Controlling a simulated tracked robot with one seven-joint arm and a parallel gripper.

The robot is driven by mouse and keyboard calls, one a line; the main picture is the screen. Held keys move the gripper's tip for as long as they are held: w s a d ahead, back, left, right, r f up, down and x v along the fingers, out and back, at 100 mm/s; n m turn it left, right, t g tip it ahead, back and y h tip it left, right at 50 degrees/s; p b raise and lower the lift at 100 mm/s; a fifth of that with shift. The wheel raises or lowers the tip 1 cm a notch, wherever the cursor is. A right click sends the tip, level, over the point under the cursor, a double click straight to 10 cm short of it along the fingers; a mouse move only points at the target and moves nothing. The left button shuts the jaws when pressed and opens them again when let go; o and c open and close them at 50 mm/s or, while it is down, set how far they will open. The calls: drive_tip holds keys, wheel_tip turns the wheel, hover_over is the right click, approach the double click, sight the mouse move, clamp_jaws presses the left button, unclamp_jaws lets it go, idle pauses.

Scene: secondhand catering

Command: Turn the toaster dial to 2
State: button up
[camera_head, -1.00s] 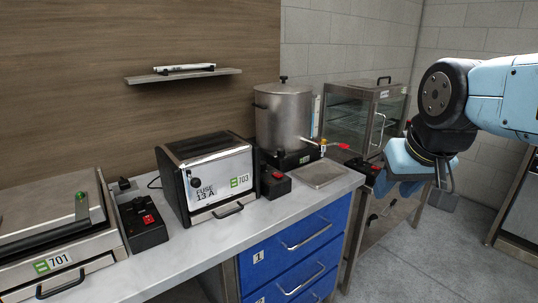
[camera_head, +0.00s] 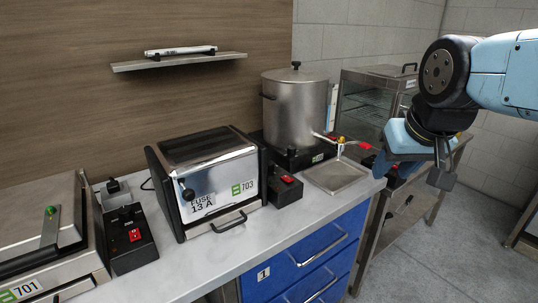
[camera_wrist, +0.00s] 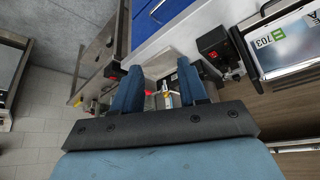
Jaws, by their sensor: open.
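The toaster (camera_head: 222,178), a steel box with dark sides and a label reading 703, stands on the counter left of centre in the head view. Its black dial (camera_head: 188,194) is on the left of the front face, above "FUSE 13 A"; its setting is too small to read. The toaster's front also shows at the right of the wrist view (camera_wrist: 285,42), partly cut off. My gripper (camera_wrist: 160,88) is open and empty, with two blue fingers apart. In the head view my gripper (camera_head: 388,160) hangs to the right of the toaster, well apart from it, near the counter's right end.
A steel urn (camera_head: 296,112) with a red-handled tap stands behind a drip tray (camera_head: 335,175). Switch boxes (camera_head: 284,188) (camera_head: 130,240) flank the toaster. Another appliance, 701 (camera_head: 30,250), is at the left. A shelf (camera_head: 180,62) is on the wall. Blue drawers (camera_head: 310,255) sit below the counter.

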drive_tip(key=o, duration=0.3)
drive_tip(key=shift+w+a+r, duration=0.1)
drive_tip(key=shift+w+r, duration=0.1)
drive_tip(key=shift+w, duration=0.1)
drive_tip(key=shift+o, duration=0.5)
drive_tip(key=w+a+r+n+g, duration=0.1)
drive_tip(key=w+a+r+n, duration=0.2)
drive_tip(key=w+n, duration=0.3)
drive_tip(key=w, duration=0.3)
drive_tip(key=shift+w+a+r+g, duration=0.15)
drive_tip(key=shift+a+g, duration=0.15)
drive_tip(key=n+g, duration=0.5)
drive_tip(key=n, duration=1.2)
hover_over(270, 162)
drive_tip(key=w, duration=0.1)
wheel_tip(270, 162, down, 9)
drive_tip(key=f, duration=1.2)
drive_tip(key=shift+s+a+f, duration=0.1)
drive_tip(key=shift+s+f, duration=0.2)
drive_tip(key=shift+s, duration=0.05)
drive_tip(key=shift+r+m, duration=0.1)
drive_tip(key=shift+m, duration=0.2)
drive_tip(key=c, duration=1)
